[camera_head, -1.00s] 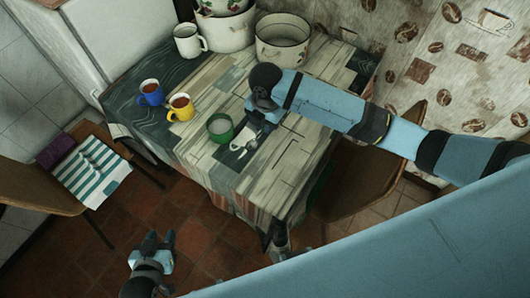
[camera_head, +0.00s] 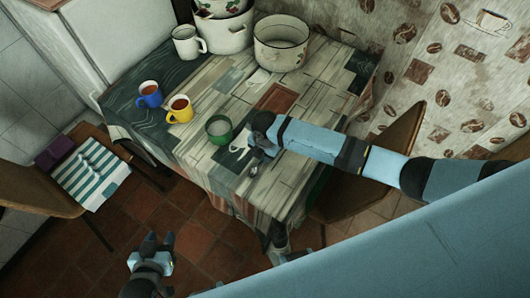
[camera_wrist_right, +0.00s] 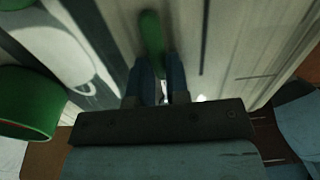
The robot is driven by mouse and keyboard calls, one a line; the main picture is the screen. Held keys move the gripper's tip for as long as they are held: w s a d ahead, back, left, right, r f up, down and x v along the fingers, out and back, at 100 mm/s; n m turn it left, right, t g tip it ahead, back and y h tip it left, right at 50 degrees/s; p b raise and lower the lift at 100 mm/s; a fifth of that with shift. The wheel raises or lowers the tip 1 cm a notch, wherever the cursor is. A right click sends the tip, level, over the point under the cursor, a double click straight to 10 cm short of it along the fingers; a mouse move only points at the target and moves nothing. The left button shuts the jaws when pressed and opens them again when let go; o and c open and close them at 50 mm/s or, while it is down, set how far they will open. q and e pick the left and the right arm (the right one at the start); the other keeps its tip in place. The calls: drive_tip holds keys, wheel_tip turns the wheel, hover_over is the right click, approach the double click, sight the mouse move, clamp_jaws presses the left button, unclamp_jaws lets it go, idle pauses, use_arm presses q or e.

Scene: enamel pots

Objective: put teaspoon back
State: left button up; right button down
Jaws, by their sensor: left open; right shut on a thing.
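My right gripper (camera_head: 257,160) is over the near part of the table, just right of the green mug (camera_head: 219,129). It is shut on the teaspoon, whose green handle (camera_wrist_right: 152,35) shows between the fingers (camera_wrist_right: 157,82) in the right wrist view. In the head view a small metallic piece, apparently the teaspoon's bowl (camera_head: 254,170), shows below the gripper; the rest is hidden. Whether it touches the cloth, I cannot tell. The green mug also shows at the left edge of the wrist view (camera_wrist_right: 30,105). My left gripper (camera_head: 153,243) is open and empty above the floor.
Blue (camera_head: 149,93) and yellow (camera_head: 180,109) mugs with brown drink stand at the table's left. A white mug (camera_head: 187,42) and enamel pots (camera_head: 281,43) are at the back. A chair (camera_head: 385,160) is at the right, another with a striped cloth (camera_head: 90,177) at the left.

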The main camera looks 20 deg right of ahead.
drive_tip(key=c, duration=1.1)
unclamp_jaws()
